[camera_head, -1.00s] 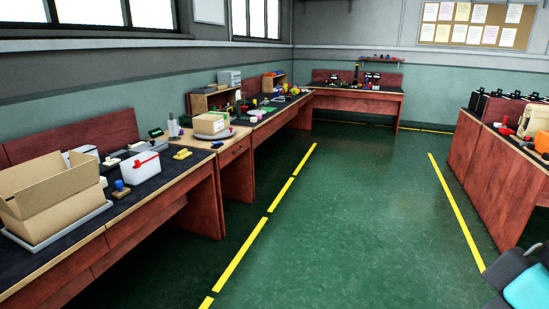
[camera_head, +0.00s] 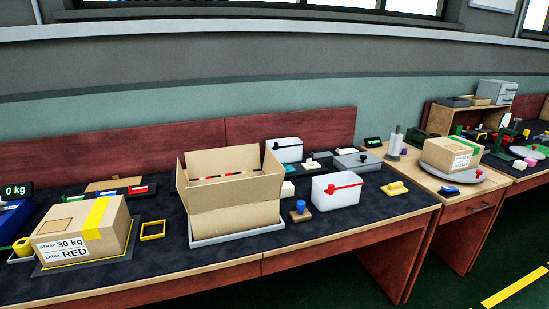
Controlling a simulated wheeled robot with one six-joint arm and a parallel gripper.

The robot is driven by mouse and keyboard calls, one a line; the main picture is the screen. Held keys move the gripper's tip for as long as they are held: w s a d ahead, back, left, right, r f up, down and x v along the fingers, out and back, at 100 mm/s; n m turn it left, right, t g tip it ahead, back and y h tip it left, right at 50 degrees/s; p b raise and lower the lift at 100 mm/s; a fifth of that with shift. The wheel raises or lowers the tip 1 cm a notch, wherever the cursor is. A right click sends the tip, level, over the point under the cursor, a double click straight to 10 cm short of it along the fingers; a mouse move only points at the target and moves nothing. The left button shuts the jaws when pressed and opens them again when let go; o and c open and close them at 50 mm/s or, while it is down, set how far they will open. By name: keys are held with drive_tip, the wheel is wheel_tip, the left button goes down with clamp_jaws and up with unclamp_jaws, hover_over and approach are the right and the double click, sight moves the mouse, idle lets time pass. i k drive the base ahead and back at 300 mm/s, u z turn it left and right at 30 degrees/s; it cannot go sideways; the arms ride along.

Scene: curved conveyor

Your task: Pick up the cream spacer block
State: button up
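A small cream block (camera_head: 288,189), which looks like the spacer block, sits on the dark mat of the long bench. It lies just right of the open cardboard box (camera_head: 232,190) and left of the white bin with a red handle (camera_head: 337,190). Its lower part is close to a blue-knobbed wooden piece (camera_head: 299,211) standing in front of it. My gripper is not in view.
A strapped carton (camera_head: 82,232) sits at the left on a scale. A yellow handled piece (camera_head: 395,189) lies right of the bin. Another carton (camera_head: 450,154) stands on a round turntable (camera_head: 482,182). Green floor (camera_head: 440,285) is open at lower right.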

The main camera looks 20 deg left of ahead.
sight(287, 188)
drive_tip(key=u, duration=0.55)
drive_tip(key=i, duration=1.5)
drive_tip(key=u, duration=0.45)
drive_tip(key=k, duration=0.5)
drive_tip(key=z, duration=1.15)
drive_tip(key=i, duration=0.7)
drive_tip(key=u, duration=1.6)
drive_tip(key=i, duration=0.5)
